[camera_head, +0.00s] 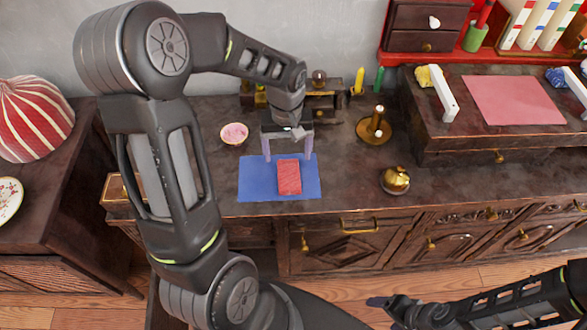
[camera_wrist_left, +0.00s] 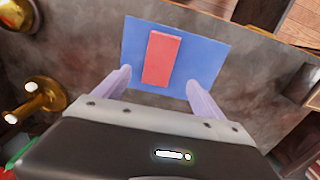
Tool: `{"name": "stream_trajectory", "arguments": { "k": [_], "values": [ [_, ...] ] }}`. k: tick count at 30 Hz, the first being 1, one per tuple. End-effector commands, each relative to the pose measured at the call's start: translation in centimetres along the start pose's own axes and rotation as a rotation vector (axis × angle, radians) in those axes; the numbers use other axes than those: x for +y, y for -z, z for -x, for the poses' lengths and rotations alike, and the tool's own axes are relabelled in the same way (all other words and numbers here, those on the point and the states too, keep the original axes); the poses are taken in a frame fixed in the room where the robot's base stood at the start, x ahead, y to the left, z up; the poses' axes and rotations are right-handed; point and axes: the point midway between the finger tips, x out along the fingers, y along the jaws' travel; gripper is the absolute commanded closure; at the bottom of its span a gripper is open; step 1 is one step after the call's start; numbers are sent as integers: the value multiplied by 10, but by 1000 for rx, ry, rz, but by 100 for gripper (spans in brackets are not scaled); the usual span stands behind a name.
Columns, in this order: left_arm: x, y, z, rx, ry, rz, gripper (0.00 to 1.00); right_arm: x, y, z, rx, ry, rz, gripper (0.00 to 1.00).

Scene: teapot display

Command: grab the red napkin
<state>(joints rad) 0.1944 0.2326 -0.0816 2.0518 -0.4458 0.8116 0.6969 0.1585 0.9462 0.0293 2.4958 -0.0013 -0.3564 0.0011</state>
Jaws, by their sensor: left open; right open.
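The red napkin (camera_head: 289,177) is a small folded rectangle lying on a blue mat (camera_head: 256,180) on the dark wooden cabinet top. My left gripper (camera_head: 288,157) is open and empty, above the back edge of the mat, pointing down. In the left wrist view the napkin (camera_wrist_left: 161,58) shows ahead of and between the two pale fingers of the left gripper (camera_wrist_left: 158,85), apart from both. The blue mat (camera_wrist_left: 204,55) lies under it there. My right gripper (camera_head: 382,303) is at the bottom of the head view, in front of the cabinet, far from the napkin.
A brass candle holder (camera_head: 374,130) and a small gold pot (camera_head: 395,180) stand right of the mat. A pink bowl (camera_head: 235,134) is behind it at left. A raised wooden shelf (camera_head: 470,140) is at right. The cabinet top just right of the mat is clear.

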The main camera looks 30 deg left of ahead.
Motion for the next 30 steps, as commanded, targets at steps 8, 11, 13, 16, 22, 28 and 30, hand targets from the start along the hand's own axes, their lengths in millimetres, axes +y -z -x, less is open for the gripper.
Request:
{"name": "stream_trajectory", "arguments": {
  "k": [8,11,13,16,22,28,30],
  "values": [
    [0,-1,-10,-3,2,0,20,0,0,0,0,0,0,24],
    [0,-1,-21,-3,2,-2,20,0,0,1,0,0,0,24],
    [0,-1,-26,-2,1,-2,20,0,0,1,0,0,0,24],
    [0,0,-27,-1,0,-2,20,0,0,1,0,0,0,24],
    [0,0,-27,-1,0,-1,20,0,0,1,0,0,0,24],
    [1,-2,-46,-4,1,0,20,-2,0,5,0,0,0,24],
    [1,-2,-56,-5,1,-1,20,-3,0,7,0,0,0,24]
  ]
}}
